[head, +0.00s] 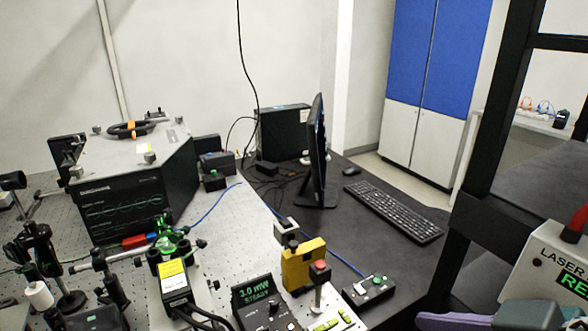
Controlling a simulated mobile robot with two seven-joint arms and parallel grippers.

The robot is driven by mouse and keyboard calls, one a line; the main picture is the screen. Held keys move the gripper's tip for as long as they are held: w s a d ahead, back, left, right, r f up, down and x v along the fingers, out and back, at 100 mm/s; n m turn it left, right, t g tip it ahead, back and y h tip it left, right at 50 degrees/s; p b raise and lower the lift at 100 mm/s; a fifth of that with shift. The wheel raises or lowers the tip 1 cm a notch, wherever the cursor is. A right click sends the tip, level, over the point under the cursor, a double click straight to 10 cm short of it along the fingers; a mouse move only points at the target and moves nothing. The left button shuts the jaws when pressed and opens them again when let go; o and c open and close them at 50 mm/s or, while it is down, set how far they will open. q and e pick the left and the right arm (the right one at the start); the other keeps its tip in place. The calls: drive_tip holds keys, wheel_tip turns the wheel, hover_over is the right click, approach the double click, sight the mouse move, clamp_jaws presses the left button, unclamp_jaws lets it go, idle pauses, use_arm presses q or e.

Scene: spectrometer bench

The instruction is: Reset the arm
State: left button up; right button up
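Neither of my grippers can be made out in the head view. A purple-grey rounded shape and a grey block are cut off by the bottom right edge, and I cannot tell what they are. The perforated optical bench (235,218) fills the lower left. A large black and grey instrument box (135,190) stands on it. A power meter with a green "2.0 mW STEADY" display (257,291) is at the bottom middle.
A yellow block (303,265), a red-button post (320,272) and a black control box (368,288) crowd the front. A monitor (318,155) and keyboard (394,210) stand on the dark desk. A black frame (490,150) and a laser sign box (553,265) bound the right.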

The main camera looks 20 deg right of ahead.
drive_tip(key=s+a+g+h, duration=0.2)
drive_tip(key=s+a+g, duration=0.2)
drive_tip(key=s+g, duration=0.25)
wheel_tip(320, 180, up, 26)
drive_tip(key=p, duration=2.6)
drive_tip(key=shift+s+d+f+m+p, duration=0.2)
drive_tip(key=shift+s+d+m+p, duration=0.15)
drive_tip(key=shift+s+m, duration=0.1)
drive_tip(key=shift+t, duration=0.25)
drive_tip(key=shift+s+d, duration=0.1)
